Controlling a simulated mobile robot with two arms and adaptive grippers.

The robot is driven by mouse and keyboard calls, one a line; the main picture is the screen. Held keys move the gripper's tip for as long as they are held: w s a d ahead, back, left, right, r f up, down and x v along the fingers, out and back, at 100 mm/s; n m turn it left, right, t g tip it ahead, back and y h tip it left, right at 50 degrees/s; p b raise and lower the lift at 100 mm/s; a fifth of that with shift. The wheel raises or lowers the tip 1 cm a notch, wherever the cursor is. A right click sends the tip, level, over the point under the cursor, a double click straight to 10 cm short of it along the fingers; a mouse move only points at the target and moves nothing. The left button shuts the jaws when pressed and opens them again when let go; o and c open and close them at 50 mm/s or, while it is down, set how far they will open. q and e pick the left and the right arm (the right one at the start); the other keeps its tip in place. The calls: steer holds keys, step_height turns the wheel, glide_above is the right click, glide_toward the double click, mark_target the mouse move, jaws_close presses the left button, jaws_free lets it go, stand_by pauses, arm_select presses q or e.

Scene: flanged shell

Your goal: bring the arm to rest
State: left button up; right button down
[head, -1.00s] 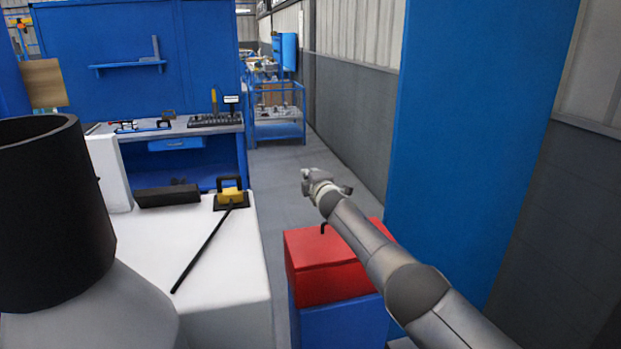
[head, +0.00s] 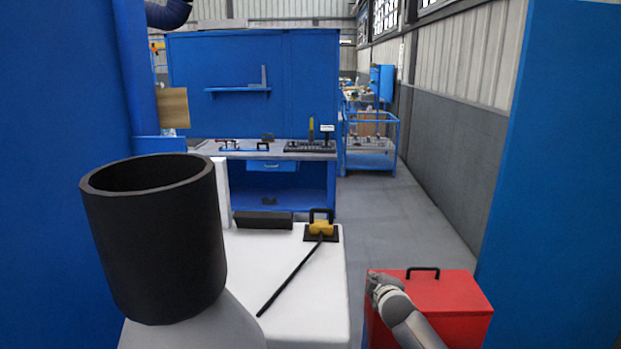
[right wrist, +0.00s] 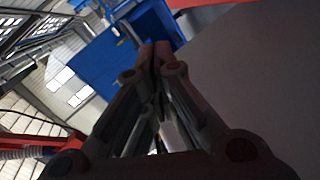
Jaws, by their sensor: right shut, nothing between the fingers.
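My right gripper (head: 376,284) shows in the head view at the lower right, in front of the red box's left part. It is small there. In the right wrist view its fingers (right wrist: 158,55) are together with nothing between them. My right forearm comes up from the bottom edge. My left gripper is not in view. A large black open-topped cylinder (head: 155,255) stands upright at the left, above a pale grey sloping body (head: 200,325).
A red box (head: 450,295) with a black handle is beside the right arm. A white table (head: 260,255) bears a yellow-and-black tool (head: 321,228) with a long rod. A blue panel (head: 550,150) stands at the right. Grey floor (head: 390,215) is clear behind the red box.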

steer(key=s+a+f+m+g, duration=0.1)
steer(key=s+f+m+g, duration=0.1)
steer(key=s+f, duration=0.45)
steer(key=s+a+f+m+g, duration=0.1)
steer(key=s+f+m, duration=0.15)
steer(key=s, duration=0.65)
steer(key=s+a+f+m+g, duration=0.1)
steer(key=s+f+g, duration=0.1)
steer(key=s+f, duration=0.45)
steer(key=s+d+r+m+g, duration=0.2)
steer(key=s+m+g, duration=0.1)
steer(key=s, duration=1.4)
steer(key=s+d+r+m+g, duration=0.2)
steer(key=s+m, duration=0.1)
steer(key=s, duration=1.3)
step_height(320, 180, down, 27)
steer(key=s+g, duration=0.1)
steer(key=s, duration=0.1)
steer(key=s+d+f+g, duration=0.1)
steer(key=s+d+f, duration=0.2)
steer(key=s+f, duration=1.2)
steer(key=shift+s+d+g, duration=0.15)
steer(key=shift+s+g, duration=0.15)
steer(key=shift+s, duration=0.25)
